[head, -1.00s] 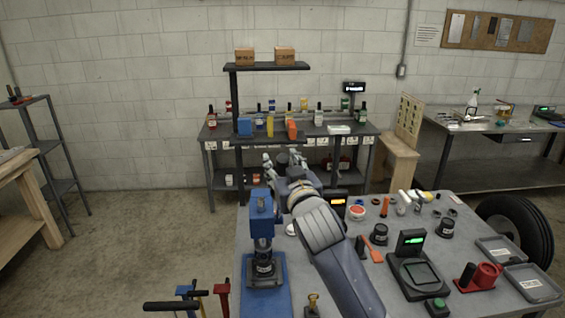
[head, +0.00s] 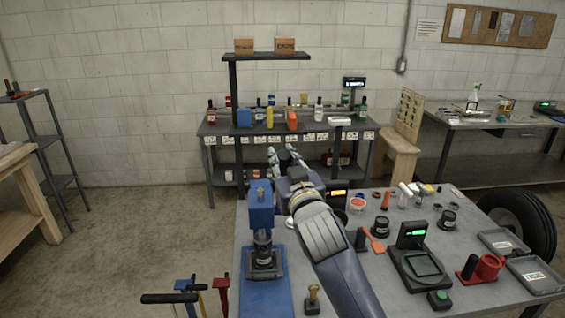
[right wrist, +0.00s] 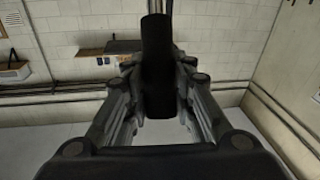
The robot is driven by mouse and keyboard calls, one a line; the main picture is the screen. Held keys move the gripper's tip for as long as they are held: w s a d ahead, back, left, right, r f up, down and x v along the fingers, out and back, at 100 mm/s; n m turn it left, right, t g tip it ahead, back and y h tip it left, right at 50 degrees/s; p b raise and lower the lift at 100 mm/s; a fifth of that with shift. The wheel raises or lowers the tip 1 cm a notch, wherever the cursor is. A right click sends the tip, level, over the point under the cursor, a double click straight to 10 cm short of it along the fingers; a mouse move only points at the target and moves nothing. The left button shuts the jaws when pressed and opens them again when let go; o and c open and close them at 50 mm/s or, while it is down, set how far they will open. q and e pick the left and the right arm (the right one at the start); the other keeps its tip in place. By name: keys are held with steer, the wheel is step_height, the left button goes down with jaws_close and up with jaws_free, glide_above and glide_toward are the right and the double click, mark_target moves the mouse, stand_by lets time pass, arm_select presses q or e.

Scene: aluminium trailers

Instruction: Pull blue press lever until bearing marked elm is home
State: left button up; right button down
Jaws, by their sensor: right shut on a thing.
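The blue press (head: 261,208) stands on its blue base at the near left of the grey bench. A dark labelled piece (head: 264,262) sits under its ram; its label is too small to read, and I cannot tell how deep it is seated. My right gripper (head: 284,160) is beyond and right of the press head. In the right wrist view, its fingers (right wrist: 160,95) are shut on a black bar-like grip (right wrist: 157,62), which appears to be the press lever's handle. The lever's blue part is not clearly visible in either view. My left gripper is not in view.
Two dark labelled cups (head: 380,227) (head: 448,219) stand right of my arm. A wooden-handled stamp (head: 313,298) stands by the press base.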

steer(key=s+f+n+t+y+b, duration=0.1)
steer(key=s+f+t+b, duration=0.4)
steer(key=s+f+b, duration=0.6)
steer(key=f+y+b, duration=0.1)
steer(key=b, duration=1)
steer(key=shift+s+f+n+t+b, duration=0.15)
steer(key=shift+f+n+t+b, duration=0.15)
steer(key=shift+b, duration=0.05)
steer(key=c, duration=1.3)
jaws_free()
steer(key=shift+c, duration=0.2)
steer(key=v, duration=1.2)
steer(key=shift+f, duration=0.1)
